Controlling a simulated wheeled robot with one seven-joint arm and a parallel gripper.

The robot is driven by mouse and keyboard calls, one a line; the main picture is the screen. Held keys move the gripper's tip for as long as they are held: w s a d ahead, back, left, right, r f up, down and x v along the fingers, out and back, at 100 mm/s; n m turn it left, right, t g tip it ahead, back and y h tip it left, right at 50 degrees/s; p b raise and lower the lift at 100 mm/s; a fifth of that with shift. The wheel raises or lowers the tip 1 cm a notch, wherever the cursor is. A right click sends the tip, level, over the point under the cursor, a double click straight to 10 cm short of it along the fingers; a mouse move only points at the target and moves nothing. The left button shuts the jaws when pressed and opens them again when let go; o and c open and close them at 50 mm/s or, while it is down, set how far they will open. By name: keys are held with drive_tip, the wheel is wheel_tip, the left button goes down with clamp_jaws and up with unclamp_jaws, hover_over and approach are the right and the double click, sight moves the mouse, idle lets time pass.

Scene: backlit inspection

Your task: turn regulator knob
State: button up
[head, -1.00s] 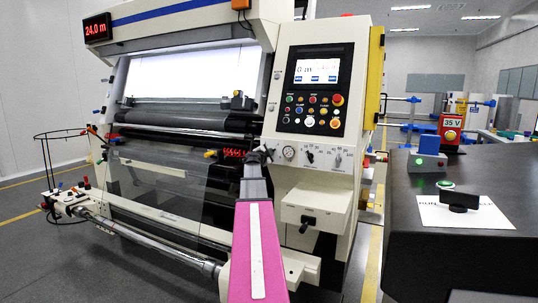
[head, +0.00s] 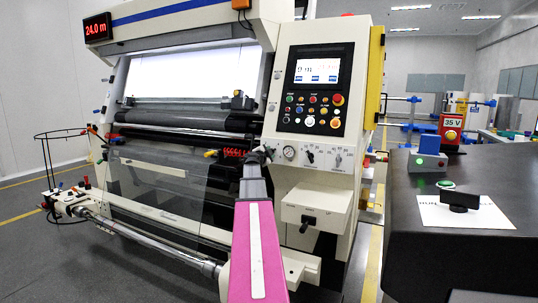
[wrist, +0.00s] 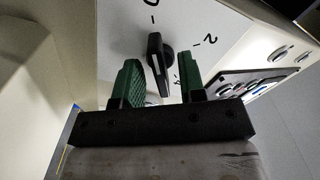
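The regulator knob (wrist: 157,52) is a black pointer knob with a white line, on a pale panel with dark scale marks in the wrist view. My gripper (wrist: 156,75) is open, with its two green ribbed fingers on either side of the knob. Gaps show between the knob and both fingers, and the gripper holds nothing. In the head view my arm reaches up to the machine's white control panel (head: 318,185), and my gripper (head: 262,153) shows small and dark at its left edge. A black knob (head: 310,157) shows beside a round gauge (head: 289,152); I cannot tell whether it is the same knob.
Buttons and a screen (head: 317,66) sit above the gauge row. A white box (head: 313,208) with a black handle juts out below it. A dark desk (head: 460,235) with a black handle (head: 460,201) on a white sheet stands at the right.

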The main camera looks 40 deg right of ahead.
drive_tip(key=v, duration=1)
drive_tip(key=shift+s+a, duration=0.1)
drive_tip(key=shift+a, duration=0.05)
